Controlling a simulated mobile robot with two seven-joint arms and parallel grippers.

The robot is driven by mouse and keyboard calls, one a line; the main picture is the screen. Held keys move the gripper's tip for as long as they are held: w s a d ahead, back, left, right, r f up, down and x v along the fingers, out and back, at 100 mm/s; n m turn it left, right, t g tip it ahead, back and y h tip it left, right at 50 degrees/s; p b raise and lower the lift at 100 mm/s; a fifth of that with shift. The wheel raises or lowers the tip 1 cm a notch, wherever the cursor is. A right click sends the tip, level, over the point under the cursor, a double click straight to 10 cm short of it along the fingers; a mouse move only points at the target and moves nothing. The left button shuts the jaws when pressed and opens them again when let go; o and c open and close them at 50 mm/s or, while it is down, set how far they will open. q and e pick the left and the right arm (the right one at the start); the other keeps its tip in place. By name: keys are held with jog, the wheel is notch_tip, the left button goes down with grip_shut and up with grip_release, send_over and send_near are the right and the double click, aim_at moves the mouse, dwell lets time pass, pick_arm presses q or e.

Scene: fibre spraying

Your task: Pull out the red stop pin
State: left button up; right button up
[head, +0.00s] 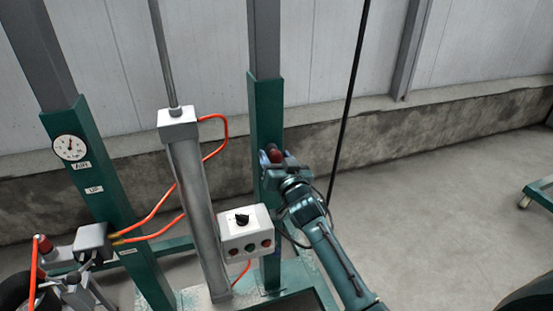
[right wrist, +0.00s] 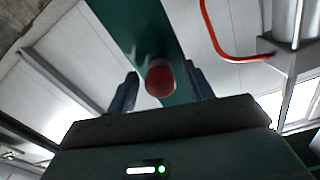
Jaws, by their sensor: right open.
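The red stop pin (head: 277,156) sticks out of the right green post (head: 266,115) in the head view, just at the tip of my right gripper (head: 272,158). In the right wrist view the pin's round red end (right wrist: 159,77) lies between the two fingers of my right gripper (right wrist: 160,90). The fingers are open, one on each side of the pin, with a gap to each side. The pin's root is partly hidden behind its own head. My left gripper is not in view.
A control box (head: 246,232) with a black knob and buttons sits left of my right arm. A grey cylinder (head: 198,200) with orange hoses (head: 160,212) stands left of it. A pressure gauge (head: 70,148) is on the left post. A black cable (head: 348,95) hangs right of the post.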

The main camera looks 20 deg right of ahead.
jog(key=shift+c, duration=0.2)
grip_shut()
dwell(0.3)
